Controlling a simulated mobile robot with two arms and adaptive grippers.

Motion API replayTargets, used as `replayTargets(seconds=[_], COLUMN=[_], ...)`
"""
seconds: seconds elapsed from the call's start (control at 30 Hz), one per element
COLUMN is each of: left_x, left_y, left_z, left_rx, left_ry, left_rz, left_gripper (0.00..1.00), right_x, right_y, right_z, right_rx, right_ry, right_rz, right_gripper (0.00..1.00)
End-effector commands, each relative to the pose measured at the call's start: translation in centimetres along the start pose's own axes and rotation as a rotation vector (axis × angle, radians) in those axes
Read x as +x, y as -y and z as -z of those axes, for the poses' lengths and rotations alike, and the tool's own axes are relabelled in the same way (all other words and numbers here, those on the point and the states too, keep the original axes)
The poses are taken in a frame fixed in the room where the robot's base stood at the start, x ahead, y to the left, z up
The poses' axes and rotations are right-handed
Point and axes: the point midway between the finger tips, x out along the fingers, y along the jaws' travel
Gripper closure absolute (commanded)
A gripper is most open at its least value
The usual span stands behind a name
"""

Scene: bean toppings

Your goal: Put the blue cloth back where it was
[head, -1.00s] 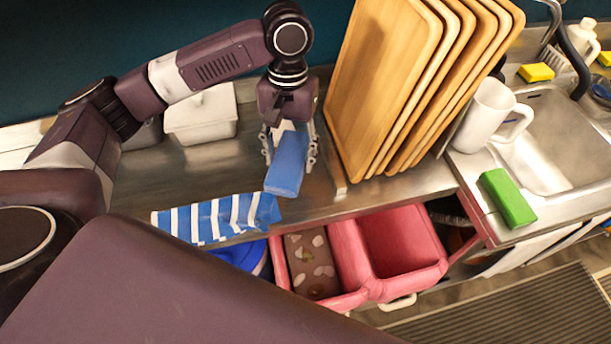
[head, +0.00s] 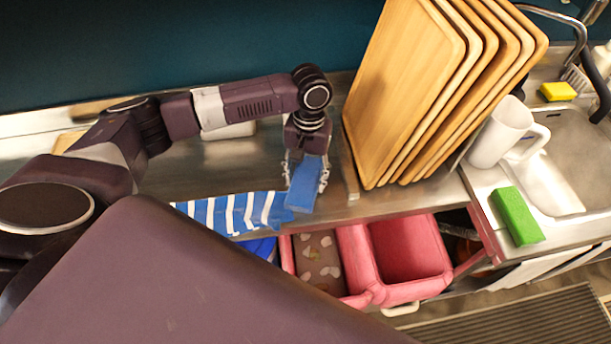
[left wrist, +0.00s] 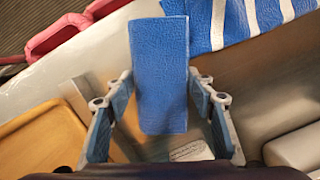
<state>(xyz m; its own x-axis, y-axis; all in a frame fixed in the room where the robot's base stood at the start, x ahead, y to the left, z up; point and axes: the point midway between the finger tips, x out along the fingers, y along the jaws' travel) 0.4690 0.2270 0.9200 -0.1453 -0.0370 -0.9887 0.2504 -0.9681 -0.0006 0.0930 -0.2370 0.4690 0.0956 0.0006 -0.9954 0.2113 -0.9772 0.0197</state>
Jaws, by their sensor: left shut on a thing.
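The blue cloth (head: 304,186), a plain flat oblong, is in my left gripper (head: 306,178) above the front part of the steel counter. In the left wrist view the blue cloth (left wrist: 160,75) fills the middle, between the two fingers of my left gripper (left wrist: 160,105), which is shut on it. I cannot tell whether its lower end touches the counter. A blue-and-white striped cloth (head: 232,212) lies just left of it at the counter's front edge; it also shows in the left wrist view (left wrist: 235,22). My right gripper is not in view.
Several wooden trays (head: 405,85) stand upright close to the right of my gripper. A pink bin (head: 405,250) is below the counter's edge. A white mug (head: 500,133), a green sponge (head: 517,216) and a sink (head: 560,180) are further right. The counter (head: 190,170) left of my gripper is mostly clear.

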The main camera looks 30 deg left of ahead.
Motion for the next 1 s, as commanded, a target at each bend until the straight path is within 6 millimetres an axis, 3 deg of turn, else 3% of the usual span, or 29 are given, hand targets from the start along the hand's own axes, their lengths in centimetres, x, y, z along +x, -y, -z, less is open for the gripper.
replayTargets(seconds=[0.33,0.37,0.5,0.83,1.0], left_x=[0.5,0.6,0.6,0.3,-1.8], left_y=[0.0,0.0,0.0,0.0,-0.1], left_z=[0.0,0.0,0.0,0.1,0.2], left_rx=[0.0,0.0,0.0,0.0,0.0], left_ry=[0.002,0.002,0.002,-0.001,-0.004], left_rz=[-0.001,-0.001,-0.001,-0.001,-0.004], left_gripper=[0.73,0.48,0.33,0.33,0.33], right_x=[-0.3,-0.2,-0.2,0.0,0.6], right_y=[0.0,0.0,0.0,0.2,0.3], right_z=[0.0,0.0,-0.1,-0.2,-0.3], right_rx=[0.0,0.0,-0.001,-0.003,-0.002], right_ry=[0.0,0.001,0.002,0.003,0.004], right_rz=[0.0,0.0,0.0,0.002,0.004], right_gripper=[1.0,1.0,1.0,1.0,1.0])
